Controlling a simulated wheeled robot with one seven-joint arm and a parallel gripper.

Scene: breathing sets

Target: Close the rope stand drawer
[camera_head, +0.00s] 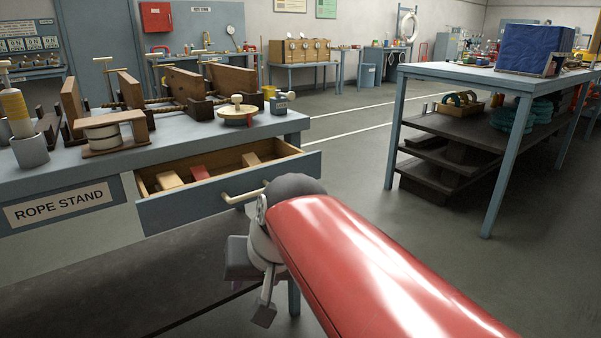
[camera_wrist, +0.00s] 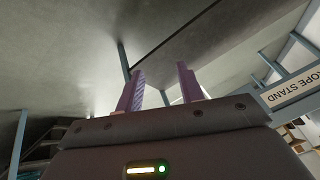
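The rope stand (camera_head: 30,178) is a grey-blue bench at the left, with a "ROPE STAND" label (camera_head: 59,204) on its front. Its drawer (camera_head: 180,211) is pulled open and shows a wooden inside with a few blocks in it. The drawer's pale bar handle (camera_head: 243,196) is on the front panel, just left of my red arm. My gripper (camera_head: 266,296) hangs below and in front of the drawer, apart from the handle. In the wrist view my gripper (camera_wrist: 160,85) has two purple fingers spread apart with nothing between them. The label (camera_wrist: 292,88) shows there at the right, tilted.
Wooden frames and a pulley (camera_head: 238,112) stand on the bench top. A tall blue table (camera_head: 470,75) with dark shelves is at the right. The grey floor between bench and table is clear.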

